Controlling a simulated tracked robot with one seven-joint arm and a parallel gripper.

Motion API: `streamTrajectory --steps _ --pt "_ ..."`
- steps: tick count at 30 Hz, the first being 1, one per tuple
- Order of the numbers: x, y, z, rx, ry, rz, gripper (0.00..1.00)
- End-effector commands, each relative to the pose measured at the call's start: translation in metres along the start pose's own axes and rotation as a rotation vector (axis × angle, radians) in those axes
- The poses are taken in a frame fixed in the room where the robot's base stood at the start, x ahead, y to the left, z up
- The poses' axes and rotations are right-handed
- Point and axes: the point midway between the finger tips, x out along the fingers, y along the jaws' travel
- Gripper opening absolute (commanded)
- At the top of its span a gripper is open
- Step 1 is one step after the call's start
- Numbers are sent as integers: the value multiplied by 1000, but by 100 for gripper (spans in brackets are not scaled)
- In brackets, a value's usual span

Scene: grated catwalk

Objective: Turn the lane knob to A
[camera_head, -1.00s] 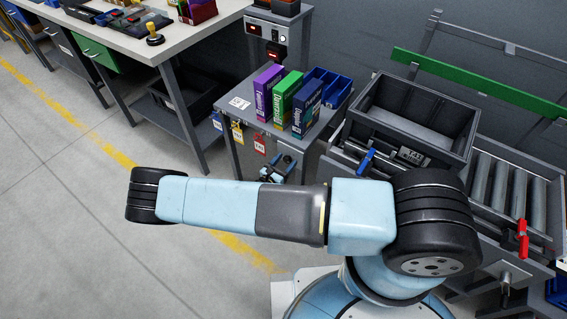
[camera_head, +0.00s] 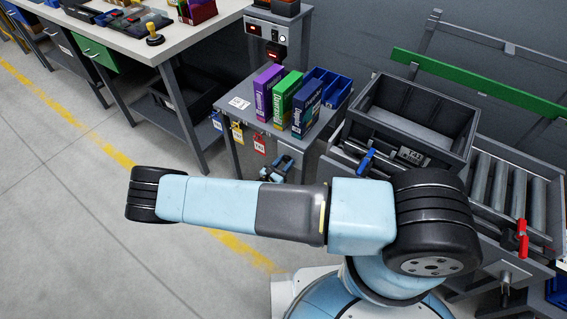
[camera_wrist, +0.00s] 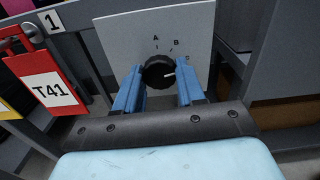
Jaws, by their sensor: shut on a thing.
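The lane knob (camera_wrist: 157,76) is a round black dial on a light grey plate (camera_wrist: 122,33) in the wrist view. The letters A, B and C run from above the knob round to its right. The knob's white mark points right, nearest to C and away from A. My gripper (camera_wrist: 160,82) has one blue finger on each side of the knob and is shut on it. In the head view my gripper (camera_head: 278,169) shows small and dark at the front of the grey cabinet, partly behind my arm; the knob is hidden there.
A red T41 tag (camera_wrist: 50,88) hangs left of the plate. Boxes (camera_head: 268,93) and blue bins (camera_head: 330,85) stand on the cabinet top. A grey crate (camera_head: 412,115) and roller conveyor (camera_head: 500,190) are to the right, a workbench (camera_head: 190,40) to the left.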

Motion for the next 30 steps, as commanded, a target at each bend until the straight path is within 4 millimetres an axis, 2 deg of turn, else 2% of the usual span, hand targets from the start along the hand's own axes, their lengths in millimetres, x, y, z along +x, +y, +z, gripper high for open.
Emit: streamTrajectory --steps 11,30 --pt "2 3 1 -218 -2 2 8" --pt "2 4 2 -824 -2 3 9"
